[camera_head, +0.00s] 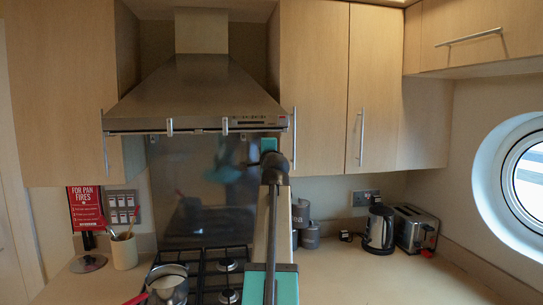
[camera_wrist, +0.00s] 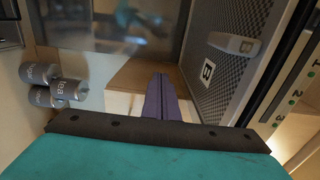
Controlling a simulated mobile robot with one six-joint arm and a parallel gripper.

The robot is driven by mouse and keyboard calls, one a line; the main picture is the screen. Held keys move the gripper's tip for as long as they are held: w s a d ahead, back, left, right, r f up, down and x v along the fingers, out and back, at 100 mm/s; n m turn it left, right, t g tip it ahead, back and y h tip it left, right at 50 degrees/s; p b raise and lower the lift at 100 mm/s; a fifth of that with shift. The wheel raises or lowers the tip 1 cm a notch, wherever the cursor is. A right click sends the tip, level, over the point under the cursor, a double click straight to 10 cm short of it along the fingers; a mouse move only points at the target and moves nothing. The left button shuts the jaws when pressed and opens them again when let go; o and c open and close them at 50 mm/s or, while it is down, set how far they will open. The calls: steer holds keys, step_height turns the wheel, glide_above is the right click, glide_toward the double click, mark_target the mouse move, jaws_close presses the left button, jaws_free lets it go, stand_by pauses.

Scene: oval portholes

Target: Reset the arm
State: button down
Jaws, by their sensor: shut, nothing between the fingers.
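My gripper (camera_wrist: 162,98) shows in the wrist view as two purple fingers pressed together, shut and empty. It points toward the wall behind the hob, with nothing touching its tips that I can see. In the head view my teal and black arm rises in front of the hob, with its upper joint just below the hood's front edge. The fingers are not visible there.
The extractor hood (camera_head: 200,95) hangs above the arm; its mesh underside (camera_wrist: 222,75) is close on the right in the wrist view. Grey canisters (camera_head: 301,213), a pan (camera_head: 167,287), a kettle (camera_head: 379,230) and a toaster (camera_head: 414,228) stand around. The right counter (camera_head: 380,275) is mostly clear.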

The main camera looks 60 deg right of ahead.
steer(key=shift+w+a, duration=0.15)
steer(key=shift+a, duration=0.1)
stand_by(0.4)
